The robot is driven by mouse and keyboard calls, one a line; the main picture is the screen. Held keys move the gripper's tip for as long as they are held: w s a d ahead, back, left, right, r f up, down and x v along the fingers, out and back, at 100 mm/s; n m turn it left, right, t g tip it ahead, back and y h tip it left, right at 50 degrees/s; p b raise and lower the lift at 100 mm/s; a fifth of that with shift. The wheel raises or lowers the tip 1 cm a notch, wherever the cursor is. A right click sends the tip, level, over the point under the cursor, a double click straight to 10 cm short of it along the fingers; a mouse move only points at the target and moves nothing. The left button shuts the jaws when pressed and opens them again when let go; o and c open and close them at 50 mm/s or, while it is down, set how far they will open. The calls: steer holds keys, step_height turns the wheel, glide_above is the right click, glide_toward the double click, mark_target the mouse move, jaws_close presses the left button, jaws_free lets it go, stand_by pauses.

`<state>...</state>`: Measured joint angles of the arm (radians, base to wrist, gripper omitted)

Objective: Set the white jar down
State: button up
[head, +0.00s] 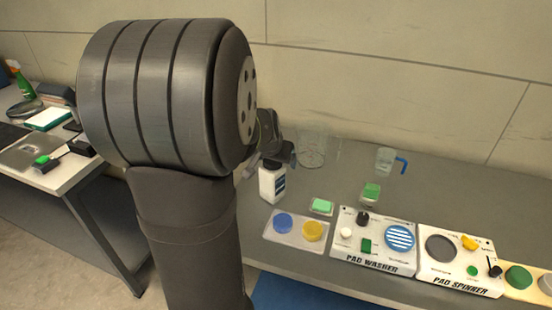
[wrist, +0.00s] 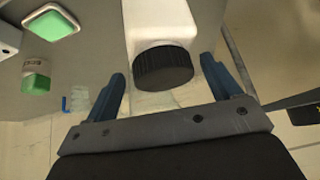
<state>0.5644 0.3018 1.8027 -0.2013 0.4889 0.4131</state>
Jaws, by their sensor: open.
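The white jar (head: 272,184) with a dark label stands upright on the grey bench at its left part, as far as the head view shows. In the wrist view the jar (wrist: 158,22) shows its white body and ribbed black cap (wrist: 163,67). My gripper (wrist: 165,78) is open, with one blue finger on each side of the cap and a visible gap on both sides. My arm covers the area to the left.
A clear beaker (head: 312,150) stands behind the jar, a blue-handled pitcher (head: 384,161) farther right. A green-topped container (head: 371,192), a green pad (head: 321,206) and a tray (head: 300,243) with blue and yellow discs are near. The pad washer (head: 375,262) and pad spinner (head: 455,284) line the front.

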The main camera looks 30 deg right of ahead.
steer(key=shift+r, duration=0.1)
steer(key=shift+r, duration=0.25)
steer(key=v, duration=1.1)
steer(key=shift+s+r, duration=0.25)
steer(key=shift+a, duration=0.1)
steer(key=x, duration=1.2)
steer(key=shift+w+f, duration=0.1)
steer(key=shift+f, duration=0.05)
steer(key=shift+a, duration=0.1)
